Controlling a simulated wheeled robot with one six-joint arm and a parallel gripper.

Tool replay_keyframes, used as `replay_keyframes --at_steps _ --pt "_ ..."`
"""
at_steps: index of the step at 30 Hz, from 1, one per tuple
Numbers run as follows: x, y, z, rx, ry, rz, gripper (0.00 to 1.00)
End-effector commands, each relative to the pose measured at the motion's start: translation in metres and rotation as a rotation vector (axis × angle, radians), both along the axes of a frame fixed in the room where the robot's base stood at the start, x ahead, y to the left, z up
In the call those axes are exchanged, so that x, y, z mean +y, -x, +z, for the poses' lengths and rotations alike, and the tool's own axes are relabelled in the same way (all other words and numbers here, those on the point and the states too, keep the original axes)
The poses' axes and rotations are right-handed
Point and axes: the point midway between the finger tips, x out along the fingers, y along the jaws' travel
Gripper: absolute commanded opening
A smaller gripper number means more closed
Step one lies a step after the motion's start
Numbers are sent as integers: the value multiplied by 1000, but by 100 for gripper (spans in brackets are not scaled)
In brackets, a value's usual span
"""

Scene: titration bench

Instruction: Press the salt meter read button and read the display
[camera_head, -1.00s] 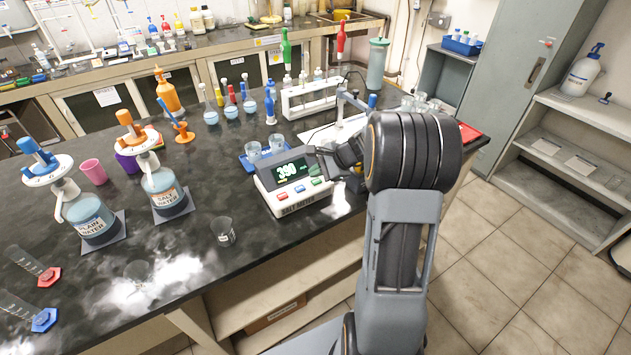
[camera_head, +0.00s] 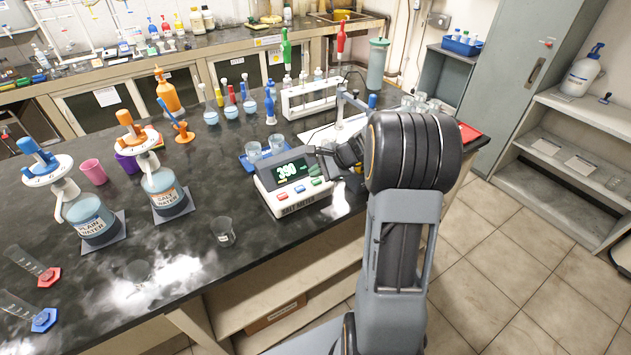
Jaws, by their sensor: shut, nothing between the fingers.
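A red button (camera_head: 282,196), a blue button (camera_head: 300,188) and a green button (camera_head: 317,181) sit in a row below the display. My gripper (camera_head: 328,163) is shut and empty, at the right side of the meter just above the green button. My arm partly hides it, and I cannot tell whether it touches the meter.
Two glasses (camera_head: 253,151) stand on a blue tray behind the meter. An empty beaker (camera_head: 223,232) stands to its left. The salt water bottle (camera_head: 166,189) and plain water bottle (camera_head: 90,216) are farther left. A test-tube rack (camera_head: 309,100) stands behind.

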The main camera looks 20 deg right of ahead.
Motion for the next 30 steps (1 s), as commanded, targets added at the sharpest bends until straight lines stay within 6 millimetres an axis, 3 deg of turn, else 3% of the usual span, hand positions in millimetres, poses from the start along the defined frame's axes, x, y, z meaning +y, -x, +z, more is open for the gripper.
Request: replay_keyframes --at_steps 30 --pt "0 0 -9 0 0 0 0"
